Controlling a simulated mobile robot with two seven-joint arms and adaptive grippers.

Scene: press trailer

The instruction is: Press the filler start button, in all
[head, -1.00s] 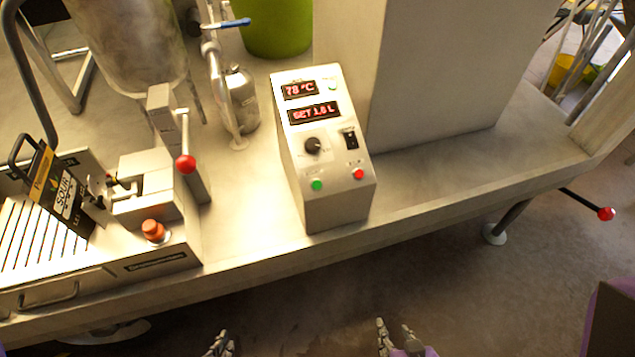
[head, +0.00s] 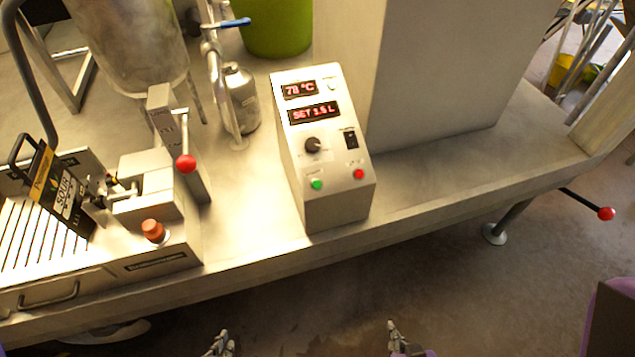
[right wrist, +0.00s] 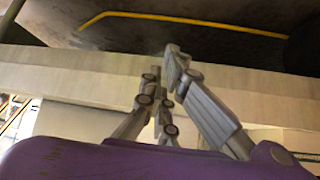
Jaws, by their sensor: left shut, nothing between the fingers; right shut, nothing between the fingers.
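The filler control box (head: 324,148) stands on the steel counter in the head view. Its sloped face carries a green button (head: 317,184) at lower left and a red button (head: 359,174) at lower right. Above them are a black knob (head: 312,145), a black rocker switch (head: 350,139) and displays reading 78 °C and SET 1.5 L. The button labels are too small to read. My left gripper (head: 222,338) and right gripper (head: 393,325) are shut and empty, below the counter's front edge and apart from the box. The right gripper's fingers (right wrist: 172,75) also show in the right wrist view.
A metal bottle (head: 241,98) stands behind. A red-tipped rod (head: 605,213) sticks out at right. Counter right of the box is clear.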

